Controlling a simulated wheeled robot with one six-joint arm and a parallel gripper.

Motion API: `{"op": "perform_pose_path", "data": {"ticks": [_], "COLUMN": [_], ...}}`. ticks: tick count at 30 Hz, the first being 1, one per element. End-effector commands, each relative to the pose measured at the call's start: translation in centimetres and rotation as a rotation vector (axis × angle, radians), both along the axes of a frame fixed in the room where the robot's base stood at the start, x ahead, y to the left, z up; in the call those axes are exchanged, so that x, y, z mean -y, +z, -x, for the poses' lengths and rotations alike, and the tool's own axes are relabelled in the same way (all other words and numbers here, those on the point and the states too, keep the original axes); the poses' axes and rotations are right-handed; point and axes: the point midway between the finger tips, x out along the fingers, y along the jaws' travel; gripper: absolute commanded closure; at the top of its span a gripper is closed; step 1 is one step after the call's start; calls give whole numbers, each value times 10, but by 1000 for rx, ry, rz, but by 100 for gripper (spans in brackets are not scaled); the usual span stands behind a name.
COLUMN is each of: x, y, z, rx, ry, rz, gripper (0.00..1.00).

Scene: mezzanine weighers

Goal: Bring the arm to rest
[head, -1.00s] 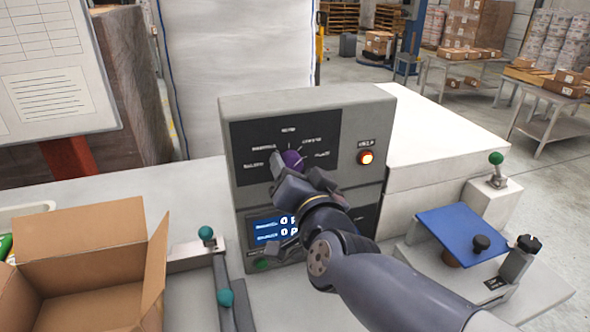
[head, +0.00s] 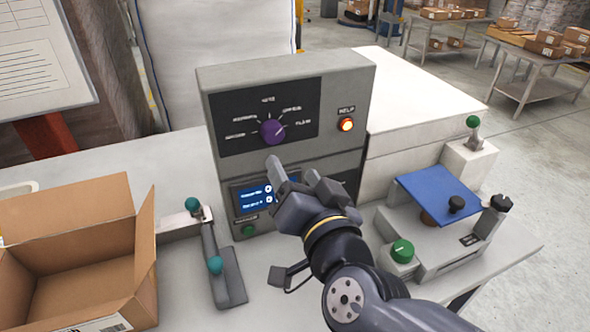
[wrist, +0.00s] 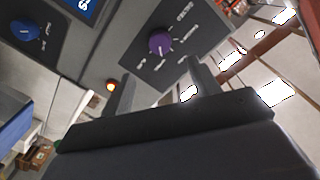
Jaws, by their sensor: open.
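My gripper (head: 293,176) is open and empty in the head view, in front of the lower part of a grey control box (head: 220,92). It is apart from the purple knob (head: 272,131), which sits on the box's dark upper panel. In the wrist view, the two fingers of my gripper (wrist: 160,92) stand apart, with the purple knob (wrist: 160,43) beyond them and nothing between them. My gripper and wrist cover part of the box's lower right side in the head view.
An orange lamp (head: 346,124) glows on the box. A lever with teal balls (head: 215,265) and an open cardboard box (head: 75,215) are at left. A blue plate (head: 437,193) and a green button (head: 402,251) are at right. A blue display (head: 254,198) sits beside my gripper.

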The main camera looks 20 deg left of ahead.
Motion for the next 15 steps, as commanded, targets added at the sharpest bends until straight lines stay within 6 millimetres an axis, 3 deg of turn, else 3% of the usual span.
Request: {"op": "perform_pose_path", "data": {"ticks": [8,15], "x": [-3,-21], "y": [-1,-3], "z": [-4,-28], "rx": [0,0], "ry": [-1,-3], "rz": [1,1], "gripper": [42,42]}}
